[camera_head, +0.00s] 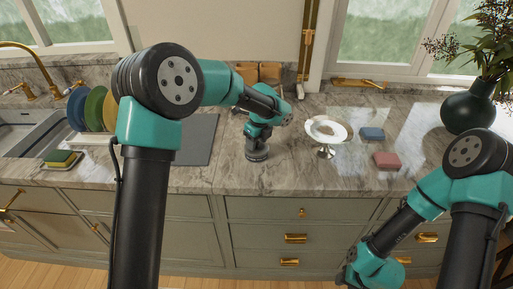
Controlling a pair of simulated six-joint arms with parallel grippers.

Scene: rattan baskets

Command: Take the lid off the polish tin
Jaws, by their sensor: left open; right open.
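My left arm reaches over the counter, with its wrist bent down. My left gripper (257,146) points down at the counter and is open. A small dark round thing (257,156), which looks like the polish tin, is right under its fingertips. The gripper hides most of it, so I cannot make out the lid or tell whether the fingers touch it. My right arm hangs low at the bottom right, in front of the drawers. Its gripper is below the picture's edge.
A white footed dish (326,131) stands right of the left gripper. A blue block (372,134) and a pink block (387,160) lie further right. A dark green vase (467,112) is at the far right. Plates (94,107), a sponge (60,156) and the sink (22,130) are at the left.

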